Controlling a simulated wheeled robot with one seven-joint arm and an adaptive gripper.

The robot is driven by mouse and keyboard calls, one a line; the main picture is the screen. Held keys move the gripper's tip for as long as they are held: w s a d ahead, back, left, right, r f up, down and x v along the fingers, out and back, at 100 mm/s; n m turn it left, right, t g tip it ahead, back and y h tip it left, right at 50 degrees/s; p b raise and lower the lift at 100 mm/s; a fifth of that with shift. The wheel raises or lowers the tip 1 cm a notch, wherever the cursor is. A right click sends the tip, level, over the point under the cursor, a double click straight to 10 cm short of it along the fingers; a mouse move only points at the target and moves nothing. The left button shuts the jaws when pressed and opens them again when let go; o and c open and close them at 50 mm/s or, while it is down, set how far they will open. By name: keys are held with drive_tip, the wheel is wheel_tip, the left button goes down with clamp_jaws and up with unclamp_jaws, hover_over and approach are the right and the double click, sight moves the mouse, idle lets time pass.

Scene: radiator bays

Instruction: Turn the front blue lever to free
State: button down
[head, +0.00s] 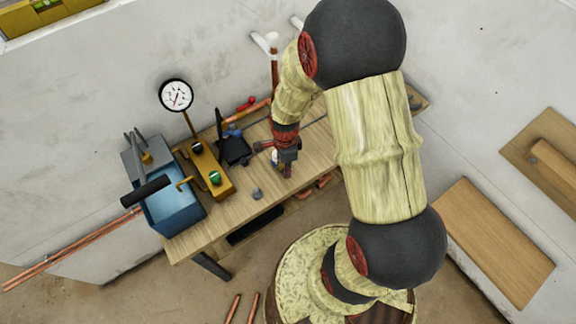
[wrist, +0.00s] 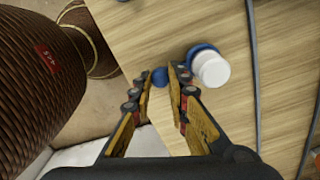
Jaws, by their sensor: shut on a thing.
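In the wrist view, a small round blue piece (wrist: 160,77), which looks like the end of the front blue lever, sits between the fingertips of my gripper (wrist: 165,84). My gripper is shut on it. A white cylinder on a blue base (wrist: 209,67) stands just right of the fingers. In the head view my gripper (head: 285,168) reaches down to the wooden bench (head: 233,213), and a small blue and white piece (head: 275,157) shows at its left side. The rest of the lever is hidden by the fingers, and its angle cannot be told.
Copper pipe (head: 274,72) rises behind my gripper. A small grey piece (head: 257,193) lies near the front edge.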

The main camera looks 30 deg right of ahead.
drive_tip(key=shift+w+a+r+m+p, duration=0.1)
drive_tip(key=shift+w+a+m+p, duration=0.1)
drive_tip(key=shift+a+m, duration=0.4)
drive_tip(key=shift+w+a+f+m+p, duration=0.1)
drive_tip(key=shift+a+m+p, duration=0.1)
drive_tip(key=shift+m, duration=0.75)
drive_tip(key=shift+w+a+r+m+p, duration=0.1)
drive_tip(key=shift+w+a+m+p, duration=0.1)
drive_tip(key=shift+a+m, duration=0.4)
drive_tip(key=shift+d+m, duration=0.1)
drive_tip(key=shift+m, duration=0.35)
drive_tip(key=c, duration=2)
unclamp_jaws()
wheel_tip(320, 180, up, 12)
drive_tip(key=shift+f, duration=0.1)
